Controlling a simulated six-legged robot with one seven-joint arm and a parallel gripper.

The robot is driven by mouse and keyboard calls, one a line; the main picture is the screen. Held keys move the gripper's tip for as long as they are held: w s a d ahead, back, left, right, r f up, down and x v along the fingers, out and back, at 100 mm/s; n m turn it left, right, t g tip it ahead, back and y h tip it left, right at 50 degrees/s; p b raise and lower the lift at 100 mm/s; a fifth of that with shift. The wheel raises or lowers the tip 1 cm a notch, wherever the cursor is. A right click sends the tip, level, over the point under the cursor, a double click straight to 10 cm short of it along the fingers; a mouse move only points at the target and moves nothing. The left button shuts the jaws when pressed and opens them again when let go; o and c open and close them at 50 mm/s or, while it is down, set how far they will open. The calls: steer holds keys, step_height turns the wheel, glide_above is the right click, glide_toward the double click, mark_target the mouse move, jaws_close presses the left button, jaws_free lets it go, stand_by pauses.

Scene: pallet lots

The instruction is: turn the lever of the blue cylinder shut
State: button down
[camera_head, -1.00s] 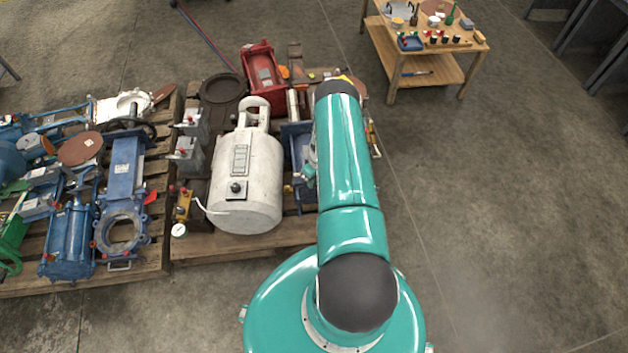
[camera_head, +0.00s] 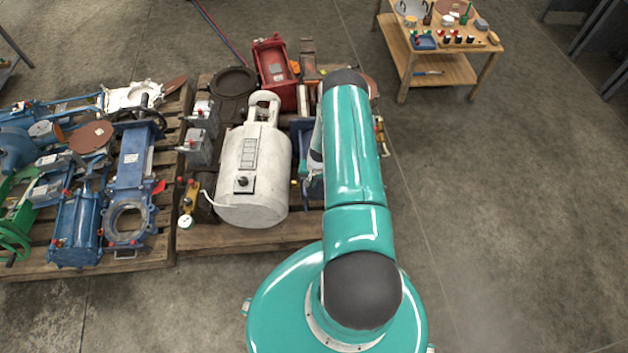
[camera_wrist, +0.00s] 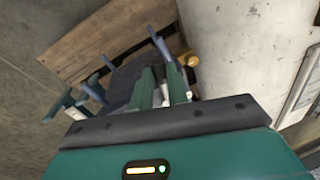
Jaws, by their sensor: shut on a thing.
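The blue cylinder (camera_head: 309,184) lies on the pallet just right of the white tank, mostly hidden behind my arm in the head view. In the wrist view its blue rods (camera_wrist: 160,46) and dark body (camera_wrist: 122,82) show ahead of my gripper. My gripper (camera_wrist: 160,84) is low beside the white tank, its green fingers close together around a thin pale piece that appears to be the lever. The fingers hide most of this piece, so its angle cannot be told. In the head view my gripper is hidden by my arm.
The white tank (camera_head: 253,175) stands close beside my gripper. A red part (camera_head: 273,70) lies behind it on the wooden pallet (camera_head: 225,238). Another pallet with blue and green valves is at left. A wooden table (camera_head: 440,65) stands at back right. The floor at right is clear.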

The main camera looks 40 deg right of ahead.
steer(key=m, duration=0.1)
steer(key=w+m, duration=0.1)
steer(key=shift+a+m, duration=0.3)
steer(key=shift+a, duration=0.1)
steer(key=shift+w+a+m+t+h, duration=0.2)
steer(key=shift+w+m, duration=0.1)
steer(key=shift+m, duration=0.35)
steer(key=shift+w+a+m+t+h, duration=0.1)
steer(key=shift+w+m+h, duration=0.15)
steer(key=shift+m, duration=0.4)
steer(key=c, duration=1.4)
jaws_free()
steer(key=shift+o, duration=0.2)
steer(key=shift+r, duration=0.1)
step_height(320, 180, up, 13)
steer(key=s, duration=0.2)
steer(key=shift+s+d+r, duration=0.2)
steer(key=shift+d, duration=0.15)
